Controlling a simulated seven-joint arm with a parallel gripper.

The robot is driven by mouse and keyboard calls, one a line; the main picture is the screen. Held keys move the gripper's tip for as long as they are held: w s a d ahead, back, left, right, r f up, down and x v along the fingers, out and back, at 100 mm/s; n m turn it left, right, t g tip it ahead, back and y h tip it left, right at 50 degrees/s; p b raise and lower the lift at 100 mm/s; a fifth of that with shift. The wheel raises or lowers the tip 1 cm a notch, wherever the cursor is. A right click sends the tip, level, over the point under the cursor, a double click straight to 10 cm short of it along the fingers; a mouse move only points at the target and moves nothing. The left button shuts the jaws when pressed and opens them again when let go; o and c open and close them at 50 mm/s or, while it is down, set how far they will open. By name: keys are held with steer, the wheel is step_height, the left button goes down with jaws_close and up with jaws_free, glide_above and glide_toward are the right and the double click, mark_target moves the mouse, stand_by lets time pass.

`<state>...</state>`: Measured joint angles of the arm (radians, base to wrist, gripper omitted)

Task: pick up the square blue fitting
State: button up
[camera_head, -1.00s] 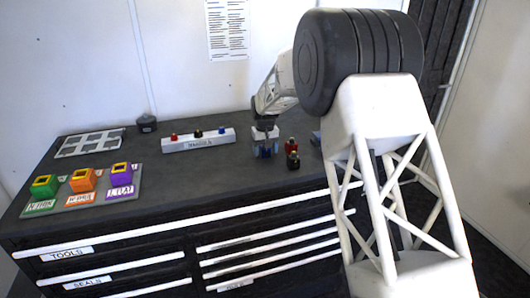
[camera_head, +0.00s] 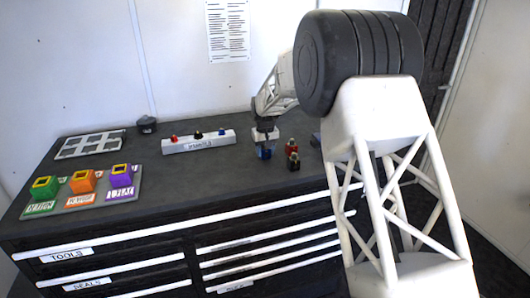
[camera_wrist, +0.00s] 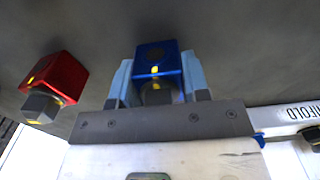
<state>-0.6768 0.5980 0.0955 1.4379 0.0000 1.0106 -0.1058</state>
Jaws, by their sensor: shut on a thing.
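The square blue fitting (camera_wrist: 155,60) is between the two light-blue fingers of my gripper (camera_wrist: 158,82) in the wrist view, and my gripper is shut on it. In the head view, the blue fitting (camera_head: 264,153) shows just below my gripper (camera_head: 265,138), over the dark bench top. Whether it touches the bench cannot be told. In the wrist view it has a yellow mark on its side, and a grey part shows below it between the fingers.
A white manifold block (camera_head: 198,142) with several coloured knobs lies to the left. A grey board (camera_head: 85,197) with green, orange and purple blocks is farther left.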

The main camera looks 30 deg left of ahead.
steer(key=shift+r, duration=1.75)
steer(key=s+d, duration=0.3)
steer(key=s, duration=0.1)
steer(key=s+d+r, duration=0.1)
steer(key=s+d, duration=0.2)
steer(key=s, duration=0.1)
steer(key=s+d, duration=0.3)
steer(key=s, duration=0.1)
steer(key=shift+s+d+r, duration=0.2)
steer(key=shift+s+d, duration=0.1)
steer(key=shift+d, duration=0.1)
steer(key=shift+a, duration=0.1)
steer(key=shift+w+a, duration=0.2)
steer(key=shift+a, duration=0.4)
steer(key=w+d+r+m, duration=0.3)
steer(key=w+d+m, duration=0.3)
steer(key=w, duration=0.5)
steer(key=w+d+r+m, duration=0.3)
steer(key=w+d+m, duration=0.3)
steer(key=w, duration=0.4)
steer(key=w+d+r+m, duration=0.3)
steer(key=w+d+m, duration=0.3)
steer(key=w, duration=0.5)
steer(key=shift+w, duration=0.35)
